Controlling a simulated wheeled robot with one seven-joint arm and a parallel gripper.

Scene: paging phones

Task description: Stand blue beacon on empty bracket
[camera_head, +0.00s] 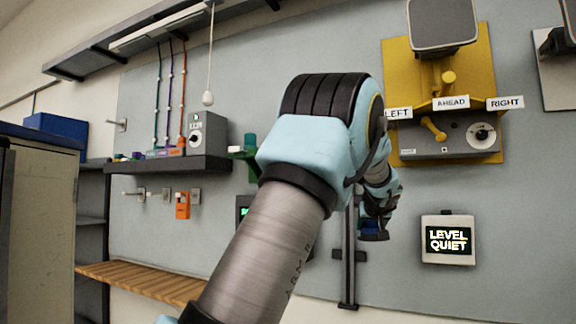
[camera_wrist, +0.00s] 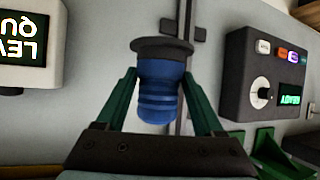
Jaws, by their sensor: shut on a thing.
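The blue beacon (camera_wrist: 160,88) is between the two green fingers of my gripper (camera_wrist: 160,100) in the wrist view. My gripper is shut on its ribbed blue body, and its wide dark disc end points away from the palm. In the head view the beacon (camera_head: 373,229) shows small below my gripper (camera_head: 376,212), in front of the wall panel. A green bracket-like part (camera_wrist: 270,148) shows at the lower right of the wrist view. Green parts (camera_head: 246,147) also show left of my arm in the head view. I cannot tell which bracket is empty.
A dark vertical rail (camera_head: 348,285) with a crosspiece runs down the panel near the beacon. A "LEVEL QUIET" display (camera_head: 448,240) is to the right. A yellow panel (camera_head: 485,72) with levers is above it. A dark shelf (camera_head: 165,166) and wooden slatted bench (camera_head: 145,282) are left.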

